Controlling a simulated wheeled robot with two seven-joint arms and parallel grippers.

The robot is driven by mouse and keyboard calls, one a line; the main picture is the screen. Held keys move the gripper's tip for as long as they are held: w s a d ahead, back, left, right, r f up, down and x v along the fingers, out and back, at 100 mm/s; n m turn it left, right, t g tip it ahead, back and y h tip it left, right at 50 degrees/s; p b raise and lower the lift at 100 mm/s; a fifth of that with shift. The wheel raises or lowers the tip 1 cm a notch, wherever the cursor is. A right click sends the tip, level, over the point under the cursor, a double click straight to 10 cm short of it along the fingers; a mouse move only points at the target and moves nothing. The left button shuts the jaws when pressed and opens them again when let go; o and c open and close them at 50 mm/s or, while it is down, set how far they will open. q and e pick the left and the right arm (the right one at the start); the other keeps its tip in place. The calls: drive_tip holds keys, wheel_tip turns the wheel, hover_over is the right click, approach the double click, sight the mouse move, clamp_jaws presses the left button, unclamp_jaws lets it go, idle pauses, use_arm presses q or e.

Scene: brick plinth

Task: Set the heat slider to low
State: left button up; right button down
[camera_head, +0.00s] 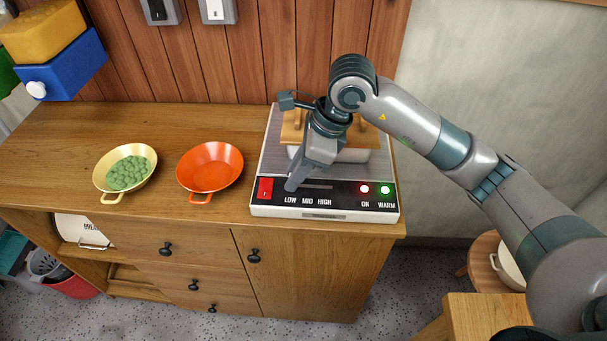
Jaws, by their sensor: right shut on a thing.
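The warming plate (392,170) stands at the right end of the wooden counter, its black front panel facing me. The panel has a slot (318,187) for the heat slider, above the words LOW, MID and HIGH. My right gripper (292,185) reaches down from the right, shut at the left end of the slot, just above LOW. The slider knob is hidden by the fingers, so its exact place does not show. A red switch (265,188) is left of the fingers. The red ON light (364,189) and green WARM light (385,191) look lit. My left gripper is not in view.
An orange pan (210,165) and a cream pan (104,180) holding green pieces (127,173) stand left of the plate. A wooden piece (290,132) and a pale object (352,155) sit on the plate behind my gripper. The counter's left part is mostly free.

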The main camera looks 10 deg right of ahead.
drive_tip(key=c, duration=1.6)
unclamp_jaws()
drive_tip(key=shift+w+a+r, duration=0.1)
drive_tip(key=shift+a, duration=0.1)
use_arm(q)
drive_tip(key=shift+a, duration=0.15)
use_arm(e)
drive_tip(key=shift+o, duration=0.2)
drive_tip(key=shift+a, duration=0.1)
